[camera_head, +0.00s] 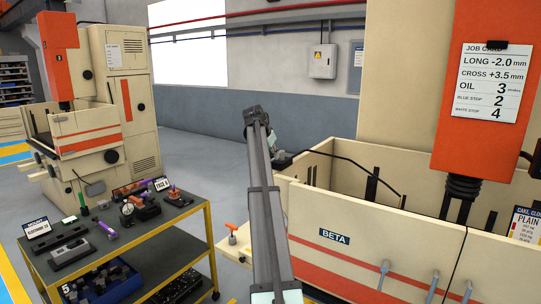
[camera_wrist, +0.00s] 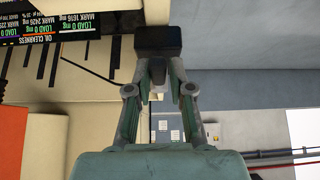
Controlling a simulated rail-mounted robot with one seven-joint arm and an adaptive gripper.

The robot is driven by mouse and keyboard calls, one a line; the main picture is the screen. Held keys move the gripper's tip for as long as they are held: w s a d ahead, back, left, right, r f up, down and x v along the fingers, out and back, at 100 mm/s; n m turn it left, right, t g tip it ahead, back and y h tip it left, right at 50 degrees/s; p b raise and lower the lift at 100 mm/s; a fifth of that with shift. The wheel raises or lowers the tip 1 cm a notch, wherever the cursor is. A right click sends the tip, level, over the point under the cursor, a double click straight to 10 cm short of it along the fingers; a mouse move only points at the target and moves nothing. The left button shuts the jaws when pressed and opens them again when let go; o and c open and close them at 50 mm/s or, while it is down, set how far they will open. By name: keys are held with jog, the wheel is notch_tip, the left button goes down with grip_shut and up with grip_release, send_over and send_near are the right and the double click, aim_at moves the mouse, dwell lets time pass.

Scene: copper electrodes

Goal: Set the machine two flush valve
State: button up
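The near machine is a large cream and orange body with a front tank wall (camera_head: 375,250) marked BETA; no number two is readable on it. A small orange-red handle (camera_head: 230,229) stands on a pale ledge at the tank's left end; I cannot tell if it is the flush valve. My gripper (camera_head: 256,115) is raised above and beyond the tank's left end, well apart from that handle. My arm hides part of the tank's left end.
A job card (camera_head: 492,82) hangs on the orange head, giving OIL 3. A yellow-framed cart (camera_head: 130,243) with tools stands at left, before another machine (camera_head: 105,95). A display (camera_wrist: 60,15) shows upside down at upper left. Grey floor between cart and tank looks clear.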

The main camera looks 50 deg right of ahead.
jog(key=shift+o, duration=0.7)
jog(key=shift+s, duration=0.2)
jog(key=shift+r, duration=0.1)
jog(key=shift+r+p, duration=0.95)
jog(key=shift+r, duration=1.95)
